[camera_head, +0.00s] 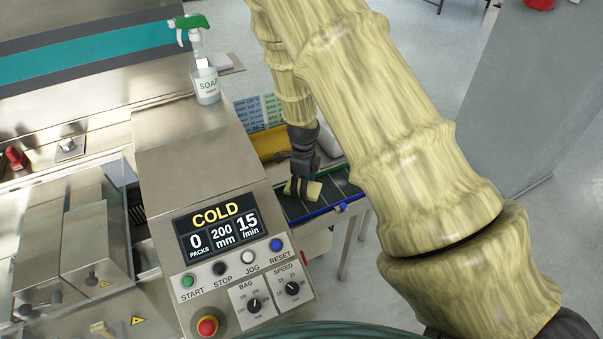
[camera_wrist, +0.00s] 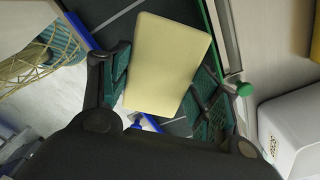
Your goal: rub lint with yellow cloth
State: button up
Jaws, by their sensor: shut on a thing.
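The yellow cloth (camera_head: 314,190) shows as a small pale-yellow pad at my gripper (camera_head: 298,190), low over the dark conveyor belt (camera_head: 340,183). In the wrist view the cloth (camera_wrist: 168,64) is a flat rectangle between the two dark fingers of my gripper (camera_wrist: 164,92). My gripper is shut on it. I cannot tell whether the cloth touches the belt. No lint can be made out in either view; the cloth and fingers hide part of the belt.
The control panel (camera_head: 234,250) with display, buttons and knobs stands left of my gripper. A soap spray bottle (camera_head: 205,78) stands on the machine. A yellow bin (camera_head: 264,146) and upright printed cards (camera_head: 262,111) are behind the belt. A white box (camera_wrist: 292,130) is right in the wrist view.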

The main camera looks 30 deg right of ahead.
jog(key=shift+r+p, duration=1)
jog(key=shift+r, duration=0.65)
jog(key=shift+f, duration=0.1)
